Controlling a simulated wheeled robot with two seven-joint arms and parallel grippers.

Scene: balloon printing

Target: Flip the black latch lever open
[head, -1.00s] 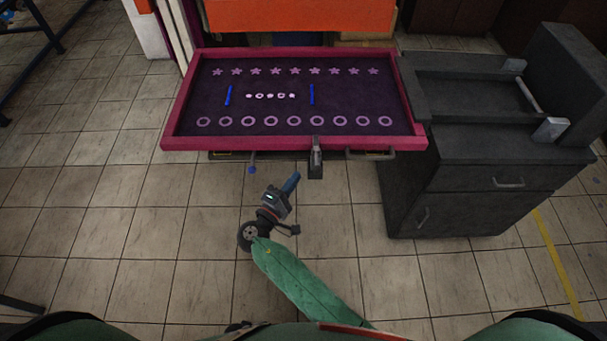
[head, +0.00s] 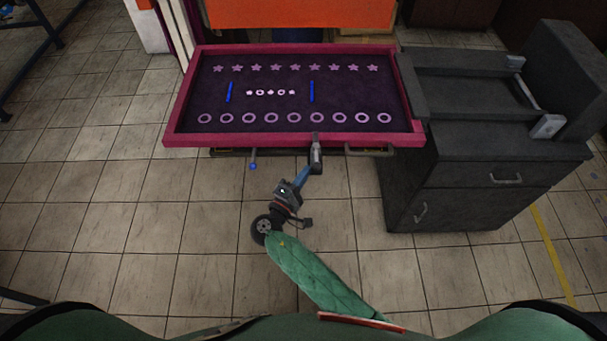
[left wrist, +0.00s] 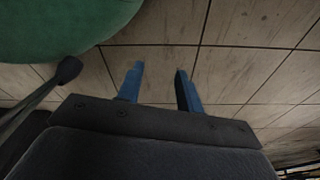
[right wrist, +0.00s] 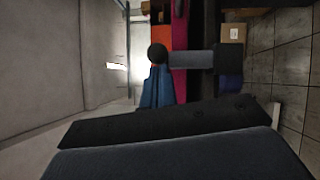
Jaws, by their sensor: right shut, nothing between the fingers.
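The latch lever (head: 316,154) is at the front edge of the pink-framed printing screen (head: 180,140). In the right wrist view, the lever shows as a grey bar (right wrist: 190,59) with a round black knob (right wrist: 157,54) at its end. My right gripper (head: 306,172) is shut and empty, its blue fingertips close beside the lever's near end. In the right wrist view, the fingertips (right wrist: 157,68) sit just by the knob; I cannot tell if they touch. My left gripper (left wrist: 159,67) is open and empty above the tiled floor, outside the head view.
A dark cabinet (head: 470,180) with drawer handles stands right of the screen. A small blue-tipped rod (head: 253,166) and a handle (head: 370,151) stick out under the screen's front edge. The floor in front is clear.

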